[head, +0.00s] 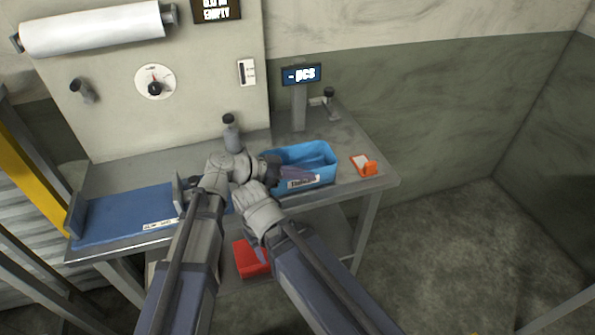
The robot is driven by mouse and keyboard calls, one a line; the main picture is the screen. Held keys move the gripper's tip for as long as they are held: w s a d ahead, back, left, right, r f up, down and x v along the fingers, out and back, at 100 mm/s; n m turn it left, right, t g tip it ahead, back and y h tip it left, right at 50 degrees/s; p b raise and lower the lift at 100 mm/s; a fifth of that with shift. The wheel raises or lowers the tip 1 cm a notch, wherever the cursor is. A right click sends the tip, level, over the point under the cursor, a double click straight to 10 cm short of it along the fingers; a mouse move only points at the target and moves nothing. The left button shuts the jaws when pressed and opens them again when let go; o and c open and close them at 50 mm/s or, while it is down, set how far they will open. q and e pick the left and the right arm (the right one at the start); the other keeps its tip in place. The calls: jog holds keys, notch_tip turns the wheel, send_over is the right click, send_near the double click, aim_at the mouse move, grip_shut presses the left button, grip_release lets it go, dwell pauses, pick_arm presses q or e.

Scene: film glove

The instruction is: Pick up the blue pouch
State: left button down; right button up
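A dull purple-blue piece (296,173) shows at the front left of an open light-blue bin (318,155). It may be the blue pouch, but it is small and partly hidden, so I cannot tell for sure. My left gripper (273,167) is at the bin's left end, beside this piece. Its fingers are dark and small, and I cannot tell if they are open or touching it. My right arm comes up from the bottom, and its wrist is close in front of the left one. The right gripper's fingers are not visible.
The bin stands on a grey metal bench (345,180) beside an orange-and-white item (364,165). A blue tray (125,215) lies at the left. A display post (299,105) rises behind the bin. A red object (250,258) is below the bench top. Floor to the right is clear.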

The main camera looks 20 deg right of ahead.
pick_arm(q)
jog(key=shift+r, duration=0.15)
dwell(0.5)
notch_tip(320, 180, up, 10)
jog(key=p, duration=1)
jog(key=shift+f, duration=0.2)
